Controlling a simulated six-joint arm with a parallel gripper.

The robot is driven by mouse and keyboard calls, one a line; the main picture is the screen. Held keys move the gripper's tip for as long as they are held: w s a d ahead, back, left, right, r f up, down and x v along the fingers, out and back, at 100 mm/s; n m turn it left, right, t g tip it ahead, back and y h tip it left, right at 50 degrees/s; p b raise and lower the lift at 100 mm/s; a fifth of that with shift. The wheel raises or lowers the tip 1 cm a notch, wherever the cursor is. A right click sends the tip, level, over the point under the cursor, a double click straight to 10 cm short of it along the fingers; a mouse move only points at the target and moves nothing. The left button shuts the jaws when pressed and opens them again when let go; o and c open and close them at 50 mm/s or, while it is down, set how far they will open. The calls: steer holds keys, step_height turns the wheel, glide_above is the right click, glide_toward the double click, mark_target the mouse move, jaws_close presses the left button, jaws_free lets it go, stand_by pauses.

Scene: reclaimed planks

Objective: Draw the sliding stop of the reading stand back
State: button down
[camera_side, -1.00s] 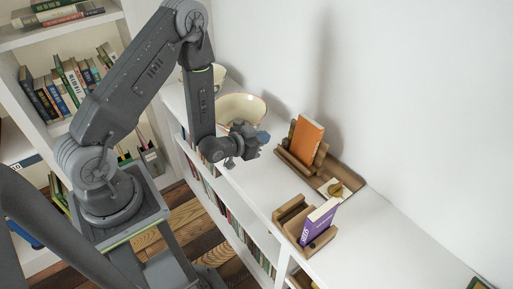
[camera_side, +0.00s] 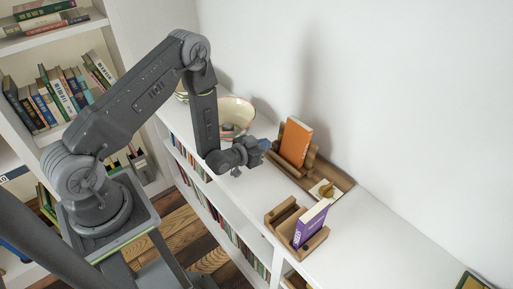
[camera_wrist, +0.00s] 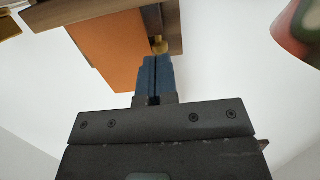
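The wooden reading stand (camera_side: 342,181) lies on the white shelf top against the wall, with an orange book (camera_side: 296,143) leaning upright in it. In the wrist view the orange book (camera_wrist: 110,48) and a wooden part of the stand (camera_wrist: 88,12) are ahead of my fingers. A small brass-coloured knob (camera_wrist: 159,45) shows just beyond the fingertips; whether it belongs to the sliding stop I cannot tell. My gripper (camera_wrist: 154,60) has its blue fingers together, with only a thin line between them and nothing seen held. In the side view my gripper (camera_side: 264,145) is at the stand's left end; contact is unclear.
A second wooden holder (camera_side: 283,213) with a purple book (camera_side: 311,224) stands nearer the shelf's front edge. A gold-brown object (camera_side: 327,191) sits on the stand's right part. A cream bowl (camera_side: 237,108) stands behind my gripper. The shelf top at right is clear.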

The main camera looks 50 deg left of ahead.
steer(key=shift+w, duration=0.4)
steer(key=shift+w, duration=1.25)
stand_by(0.6)
steer(key=shift+a, duration=0.9)
steer(key=shift+s, duration=2.5)
